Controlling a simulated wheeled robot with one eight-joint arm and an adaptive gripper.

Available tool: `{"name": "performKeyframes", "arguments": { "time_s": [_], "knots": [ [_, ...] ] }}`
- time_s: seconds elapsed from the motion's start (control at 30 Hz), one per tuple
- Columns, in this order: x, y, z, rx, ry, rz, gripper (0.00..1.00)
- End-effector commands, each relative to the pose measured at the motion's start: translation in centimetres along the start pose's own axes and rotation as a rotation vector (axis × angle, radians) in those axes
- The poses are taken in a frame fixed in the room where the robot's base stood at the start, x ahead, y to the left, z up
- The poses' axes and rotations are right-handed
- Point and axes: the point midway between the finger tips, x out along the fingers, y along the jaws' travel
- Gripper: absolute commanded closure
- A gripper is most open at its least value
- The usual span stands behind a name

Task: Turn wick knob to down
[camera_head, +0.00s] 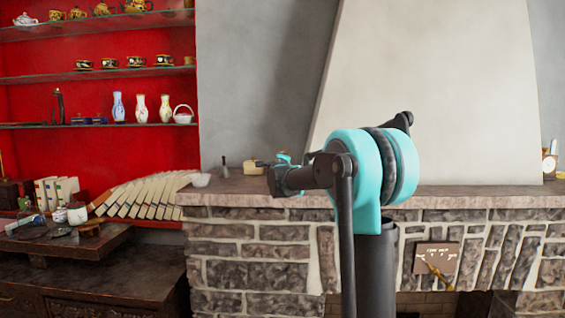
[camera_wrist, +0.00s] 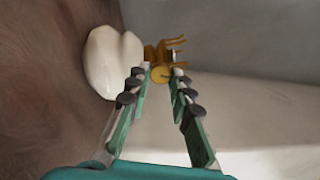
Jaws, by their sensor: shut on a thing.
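The wick knob (camera_wrist: 160,74) is a small round yellow disc with a dark mark, in the wrist view. It sits between the tips of my gripper (camera_wrist: 157,72), which is shut on it. Behind it is a brass-coloured fitting (camera_wrist: 176,45) with prongs. A glossy white rounded body (camera_wrist: 112,62) lies beside the fitting, at the left. In the head view, a small cream-coloured thing (camera_head: 254,167) stands on the mantel at the end of my arm. My arm hides the fingertips and the knob there.
The stone mantel (camera_head: 235,189) runs along the fireplace, with a white bowl (camera_head: 201,179) and a small dark item (camera_head: 224,166) to the left. Books (camera_head: 140,196) lean on the left shelf. A wooden lever plate (camera_head: 437,257) is on the stone wall at the right.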

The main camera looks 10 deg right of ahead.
Motion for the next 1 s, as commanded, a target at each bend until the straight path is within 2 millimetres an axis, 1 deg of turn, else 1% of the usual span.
{"name": "performKeyframes", "arguments": {
  "time_s": [0.2,0.4,0.93,0.97,1.0],
  "knots": [
    [0.00,-0.01,-0.05,-0.118,0.001,-0.001,1.00],
    [0.00,-0.03,-0.04,-0.179,0.000,-0.002,1.00],
    [0.01,-0.05,-0.04,-0.202,0.000,-0.002,1.00],
    [0.01,-0.05,-0.04,-0.202,0.000,-0.002,0.78],
    [0.01,-0.05,-0.04,-0.202,0.000,-0.002,0.73]
  ]
}}
